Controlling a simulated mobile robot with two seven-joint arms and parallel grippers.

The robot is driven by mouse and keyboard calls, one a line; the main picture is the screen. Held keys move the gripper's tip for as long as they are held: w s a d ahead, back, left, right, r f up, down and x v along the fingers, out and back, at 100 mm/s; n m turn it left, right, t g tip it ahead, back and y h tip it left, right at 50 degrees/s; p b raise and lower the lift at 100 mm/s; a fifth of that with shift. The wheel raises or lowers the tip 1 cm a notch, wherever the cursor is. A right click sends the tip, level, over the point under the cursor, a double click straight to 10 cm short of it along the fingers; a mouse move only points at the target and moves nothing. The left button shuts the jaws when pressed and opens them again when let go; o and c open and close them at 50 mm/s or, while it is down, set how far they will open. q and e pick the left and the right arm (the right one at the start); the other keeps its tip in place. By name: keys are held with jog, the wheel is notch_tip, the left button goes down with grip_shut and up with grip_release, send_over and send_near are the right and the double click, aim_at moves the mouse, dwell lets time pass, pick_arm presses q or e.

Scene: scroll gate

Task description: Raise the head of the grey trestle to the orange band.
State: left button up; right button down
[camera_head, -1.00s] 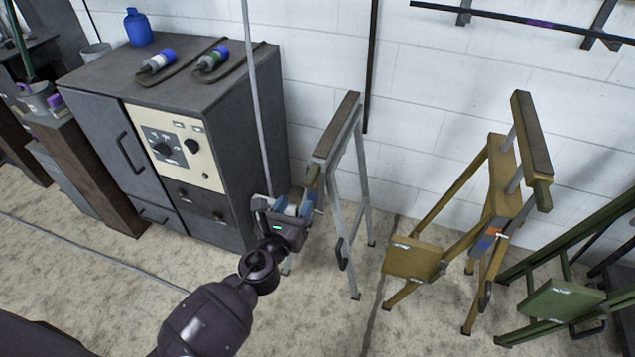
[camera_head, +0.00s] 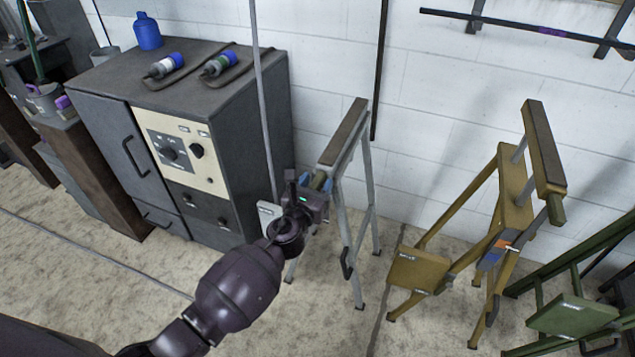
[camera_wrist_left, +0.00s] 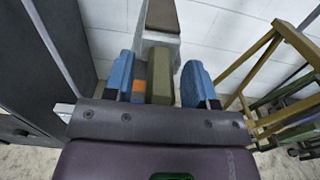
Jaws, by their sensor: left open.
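The grey trestle (camera_head: 361,215) stands upright by the wall, its long brown-topped head (camera_head: 344,132) at the top. An olive handle (camera_head: 318,181) sticks out at the near end below the head. My left gripper (camera_head: 316,187) is at this handle. In the left wrist view its two blue fingers are apart, one on each side of the olive handle (camera_wrist_left: 160,76); I cannot tell whether they touch it. A small orange patch (camera_wrist_left: 138,86) shows between the left finger and the handle, with a blue patch below. The trestle head (camera_wrist_left: 161,18) lies beyond. My right gripper is out of view.
A grey cabinet (camera_head: 262,110) with a cream control panel stands close on the left. A yellow trestle (camera_head: 512,185) and a green one (camera_head: 572,316) stand to the right. A thin pole (camera_head: 260,90) rises just left of the grey trestle. Bare floor lies in front.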

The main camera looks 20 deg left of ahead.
pick_arm(q)
jog(key=shift+w, duration=0.35)
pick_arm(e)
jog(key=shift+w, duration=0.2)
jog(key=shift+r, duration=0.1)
